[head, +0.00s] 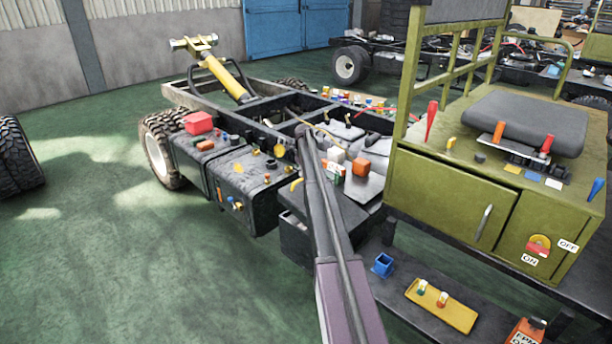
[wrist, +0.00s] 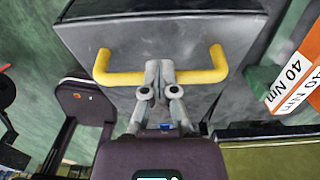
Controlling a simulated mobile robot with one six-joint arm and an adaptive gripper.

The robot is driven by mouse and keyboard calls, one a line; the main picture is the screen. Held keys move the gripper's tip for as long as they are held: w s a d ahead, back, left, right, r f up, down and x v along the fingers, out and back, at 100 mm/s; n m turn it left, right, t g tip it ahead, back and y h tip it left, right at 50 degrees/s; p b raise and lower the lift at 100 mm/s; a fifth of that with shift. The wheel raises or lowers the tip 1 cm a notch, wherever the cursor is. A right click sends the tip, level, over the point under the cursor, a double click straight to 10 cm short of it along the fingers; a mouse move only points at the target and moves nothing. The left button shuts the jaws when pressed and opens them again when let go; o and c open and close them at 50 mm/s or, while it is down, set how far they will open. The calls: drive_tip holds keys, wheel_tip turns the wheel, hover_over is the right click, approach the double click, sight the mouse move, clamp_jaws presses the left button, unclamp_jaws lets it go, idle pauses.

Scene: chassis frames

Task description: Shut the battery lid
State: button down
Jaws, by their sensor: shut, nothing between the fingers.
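The dark grey battery lid (wrist: 195,35) fills the upper middle of the wrist view, with a yellow bar handle (wrist: 202,77) along its near side. My gripper (wrist: 159,68) has its two fingers together at the middle of this handle, overlapping it in the picture. Nothing shows between them, and I cannot tell whether they touch the bar. In the head view the yellow handle (head: 296,184) shows just left of my arm, on the lid (head: 345,208) over a dark box (head: 294,241). My arm hides part of the lid, and its exact tilt is unclear.
An orange and white block marked 40 Nm (wrist: 297,75) stands right of the lid in the wrist view. Left of the box sits a dark tank (head: 250,190) with fittings. A green cabinet (head: 445,200) stands to the right. Open green floor (head: 130,270) lies at the left.

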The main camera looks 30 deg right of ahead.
sight(299, 184)
drive_tip(key=shift+w+a+f+b, duration=0.1)
drive_tip(key=shift+w+f+b, duration=0.3)
drive_tip(key=shift+f+b, duration=0.8)
drive_tip(key=shift+w+a+f+b, duration=0.1)
drive_tip(key=shift+w+f+b, duration=0.25)
drive_tip(key=shift+f+b, duration=0.8)
drive_tip(key=shift+w+a+f+b, duration=0.1)
drive_tip(key=shift+w+f+b, duration=0.3)
drive_tip(key=shift+f+b, duration=0.75)
drive_tip(key=shift+f, duration=0.25)
drive_tip(key=shift+r+p, duration=0.2)
drive_tip(key=shift+p, duration=0.25)
drive_tip(key=r+p, duration=0.4)
drive_tip(key=shift+w+r, duration=0.1)
drive_tip(key=shift+w, duration=0.1)
drive_tip(key=w+a+r+p, duration=0.2)
drive_tip(key=w+r+p, duration=0.3)
drive_tip(key=w+p, duration=0.1)
drive_tip(key=shift+w+r, duration=0.4)
drive_tip(key=shift+w, duration=0.3)
